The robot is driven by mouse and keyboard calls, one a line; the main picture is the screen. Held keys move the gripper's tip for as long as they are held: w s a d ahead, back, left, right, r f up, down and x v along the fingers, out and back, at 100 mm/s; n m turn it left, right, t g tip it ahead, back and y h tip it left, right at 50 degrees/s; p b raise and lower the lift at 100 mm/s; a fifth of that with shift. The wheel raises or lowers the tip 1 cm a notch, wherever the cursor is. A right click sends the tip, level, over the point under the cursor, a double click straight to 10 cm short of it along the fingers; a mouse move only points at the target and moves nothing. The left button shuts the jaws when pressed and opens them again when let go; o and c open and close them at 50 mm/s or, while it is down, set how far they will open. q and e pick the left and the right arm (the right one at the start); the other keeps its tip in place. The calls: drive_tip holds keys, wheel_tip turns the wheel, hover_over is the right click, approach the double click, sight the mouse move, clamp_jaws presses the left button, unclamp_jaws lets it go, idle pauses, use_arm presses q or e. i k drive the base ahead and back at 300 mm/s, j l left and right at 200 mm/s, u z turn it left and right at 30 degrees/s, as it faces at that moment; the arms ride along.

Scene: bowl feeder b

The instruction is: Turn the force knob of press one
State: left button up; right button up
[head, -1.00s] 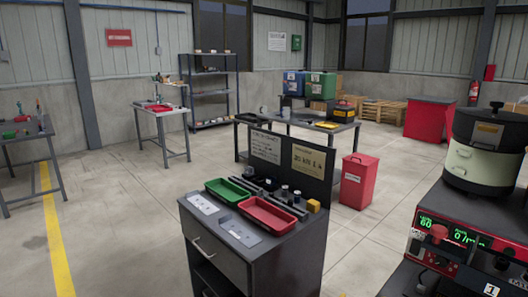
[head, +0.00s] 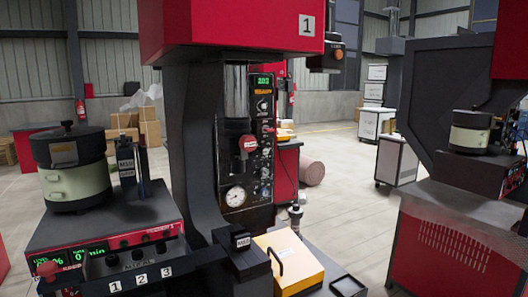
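Press one (head: 190,130) stands in the middle of the head view, with a red head, a black frame and a label "1" (head: 306,25). Its dark control panel (head: 261,178) carries a lit green display (head: 264,80), a red knob or button (head: 248,144), a round white gauge (head: 236,196) and a column of small controls down its right side. Which of these is the force knob I cannot tell, as their labels are too small to read. Neither of my grippers is in view.
A bowl feeder (head: 72,168) with a cream and black bowl sits on a red control unit (head: 125,240) at left. A yellow box (head: 288,262) with a black handle is in front of the press. A second red press (head: 455,240) stands at right. Open floor shows between the presses.

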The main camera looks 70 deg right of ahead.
sight(264, 151)
drive_tip(key=z, duration=2.3)
